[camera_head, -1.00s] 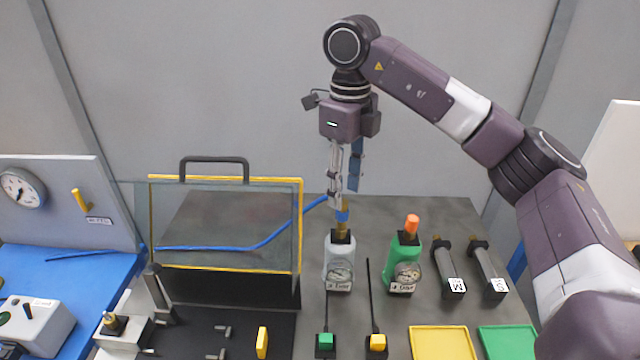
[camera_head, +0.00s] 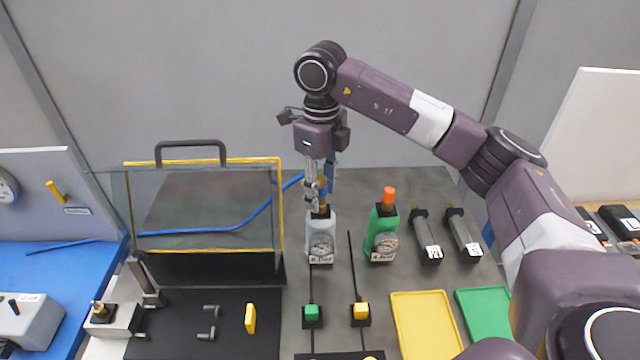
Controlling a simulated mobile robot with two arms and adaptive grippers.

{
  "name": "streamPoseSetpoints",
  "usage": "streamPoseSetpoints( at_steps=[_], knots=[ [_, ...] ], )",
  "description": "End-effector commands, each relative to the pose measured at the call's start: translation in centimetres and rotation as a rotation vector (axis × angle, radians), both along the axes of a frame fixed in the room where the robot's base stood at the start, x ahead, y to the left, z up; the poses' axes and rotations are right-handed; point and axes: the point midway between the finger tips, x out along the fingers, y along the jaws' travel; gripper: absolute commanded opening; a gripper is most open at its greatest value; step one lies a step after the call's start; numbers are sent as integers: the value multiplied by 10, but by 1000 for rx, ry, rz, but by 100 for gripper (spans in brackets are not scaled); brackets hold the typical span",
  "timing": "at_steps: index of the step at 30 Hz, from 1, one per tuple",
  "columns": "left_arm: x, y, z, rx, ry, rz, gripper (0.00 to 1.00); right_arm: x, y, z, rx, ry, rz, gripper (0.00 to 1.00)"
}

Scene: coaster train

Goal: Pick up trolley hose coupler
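The blue hose (camera_head: 215,230) runs from the left behind the clear guard up to my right gripper. My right gripper (camera_head: 318,198) points down over the grey bottle-shaped unit (camera_head: 320,238) with a dial gauge. Its fingers are around the hose's coupler end at the brass top of that unit. The coupler is mostly hidden by the fingers, and I cannot tell whether they are shut on it. My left gripper is not in view.
A green unit (camera_head: 382,235) with an orange cap stands to the right, then two dark cylinders (camera_head: 427,238). The yellow-framed clear guard (camera_head: 280,215) is left. Yellow (camera_head: 425,325) and green (camera_head: 487,312) trays lie empty in front.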

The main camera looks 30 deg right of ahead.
Motion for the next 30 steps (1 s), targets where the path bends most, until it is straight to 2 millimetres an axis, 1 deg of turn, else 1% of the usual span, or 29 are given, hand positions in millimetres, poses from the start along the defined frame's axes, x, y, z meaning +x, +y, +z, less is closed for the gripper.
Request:
streamPoseSetpoints(
  at_steps=[3, 4, 14, 25, 30],
  knots=[
    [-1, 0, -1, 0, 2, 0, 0, 0, 0, 0, 0, 0, 0, 39],
    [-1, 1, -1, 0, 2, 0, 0, 0, 0, 0, 0, 0, 0, 37],
    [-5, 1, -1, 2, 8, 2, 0, 0, 0, 0, 0, 0, 0, 0],
    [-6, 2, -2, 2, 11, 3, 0, 0, 0, 1, 0, -1, 0, 0],
    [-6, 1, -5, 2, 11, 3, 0, 1, 0, 11, 0, -4, 0, 0]
  ],
)
